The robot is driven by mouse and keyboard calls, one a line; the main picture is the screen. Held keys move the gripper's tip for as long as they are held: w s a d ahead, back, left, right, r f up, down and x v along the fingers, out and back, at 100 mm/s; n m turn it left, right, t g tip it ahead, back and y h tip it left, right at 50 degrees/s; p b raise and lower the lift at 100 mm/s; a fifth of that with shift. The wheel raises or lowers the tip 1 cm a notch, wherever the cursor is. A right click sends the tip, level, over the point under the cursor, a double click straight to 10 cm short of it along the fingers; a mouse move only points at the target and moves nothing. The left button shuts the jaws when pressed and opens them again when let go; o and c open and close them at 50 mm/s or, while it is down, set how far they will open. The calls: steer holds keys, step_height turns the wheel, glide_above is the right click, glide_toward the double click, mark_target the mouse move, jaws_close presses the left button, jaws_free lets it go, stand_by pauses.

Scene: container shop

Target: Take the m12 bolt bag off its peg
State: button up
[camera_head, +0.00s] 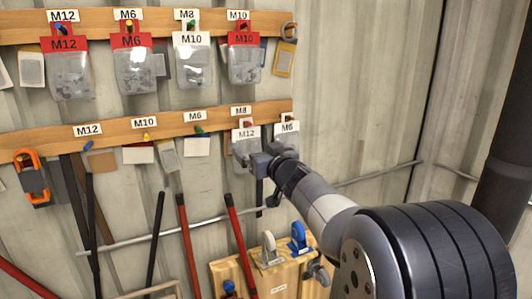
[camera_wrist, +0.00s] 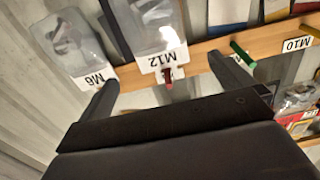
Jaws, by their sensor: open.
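A clear bag with a white M12 card (camera_head: 246,134) hangs from a red peg on the lower wooden rail (camera_head: 60,139), under an M8 label. My gripper (camera_head: 262,158) is at the lower part of this bag and hides some of it. In the wrist view, turned upside down, the M12 bag (camera_wrist: 137,22) and its red peg (camera_wrist: 168,86) show between the two spread fingers of my gripper (camera_wrist: 163,72). The fingers are open and hold nothing. Another M12 bag (camera_head: 67,72), with a red card, hangs at the upper left.
An M6 bag (camera_head: 287,134) hangs close on the right of the lower M12 bag; it also shows in the wrist view (camera_wrist: 68,45). A green peg (camera_wrist: 241,52) is near the other finger. Upright red and dark bars and wooden blocks stand below.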

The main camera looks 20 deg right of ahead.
mark_target(247, 138)
steer(key=w, duration=0.2)
steer(key=w+a, duration=0.1)
steer(key=w, duration=0.2)
steer(key=w+p, duration=0.1)
steer(key=w, duration=0.2)
steer(key=shift+w+a, duration=0.1)
steer(key=shift+a, duration=0.2)
steer(key=c, duration=1)
steer(key=shift+r+p, duration=0.35)
steer(key=shift+p, duration=0.3)
steer(key=shift+s+d+r, duration=0.1)
steer(key=shift+s+d, duration=0.1)
steer(key=shift+s, duration=0.8)
steer(key=shift+s+d+r, duration=0.1)
steer(key=shift+s+d, duration=0.1)
steer(key=shift+s, duration=1.05)
